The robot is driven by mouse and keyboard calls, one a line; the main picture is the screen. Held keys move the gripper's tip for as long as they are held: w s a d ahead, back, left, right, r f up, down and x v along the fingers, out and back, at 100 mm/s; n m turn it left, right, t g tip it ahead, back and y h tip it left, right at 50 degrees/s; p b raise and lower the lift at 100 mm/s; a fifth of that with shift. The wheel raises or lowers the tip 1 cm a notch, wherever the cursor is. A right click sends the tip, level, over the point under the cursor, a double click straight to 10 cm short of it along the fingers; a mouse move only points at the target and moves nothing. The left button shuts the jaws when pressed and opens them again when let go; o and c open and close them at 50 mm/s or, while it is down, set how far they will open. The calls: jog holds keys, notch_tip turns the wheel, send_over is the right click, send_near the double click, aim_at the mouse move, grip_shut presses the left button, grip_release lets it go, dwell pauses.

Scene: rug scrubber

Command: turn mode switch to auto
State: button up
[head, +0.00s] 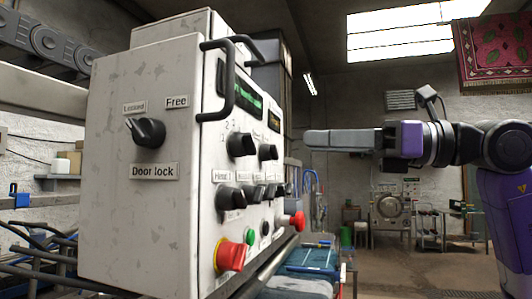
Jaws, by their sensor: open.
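The white control box (128,225) stands on the left. Its side carries a black door lock knob (148,133) with the labels "Locked" and "Free"; its pointer is towards "Locked". The front panel, seen at a steep slant, has upper black knobs (242,145) and a lower row of black knobs (232,197). Their labels are too small to read, so I cannot tell which is the mode switch or how it is set. My gripper (308,139) is to the right of the front panel, pointing left towards it. It looks apart from the knobs and empty.
A red emergency knob (230,256) and a green button (250,237) stick out low on the panel, with another red knob (297,221) at its far end. A black handle (231,83) juts out above. Open floor lies behind, under my arm.

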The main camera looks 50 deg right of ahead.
aim_at(270, 153)
jog(key=w+a+f+h+p, duration=0.1)
jog(key=w+p, duration=0.1)
jog(key=w, duration=0.5)
jog(key=shift+w+f+m, duration=0.2)
jog(key=shift+w+m, duration=0.15)
jog(key=shift+m, duration=0.05)
jog(key=shift+a, duration=0.1)
jog(key=shift+c, duration=0.2)
grip_shut()
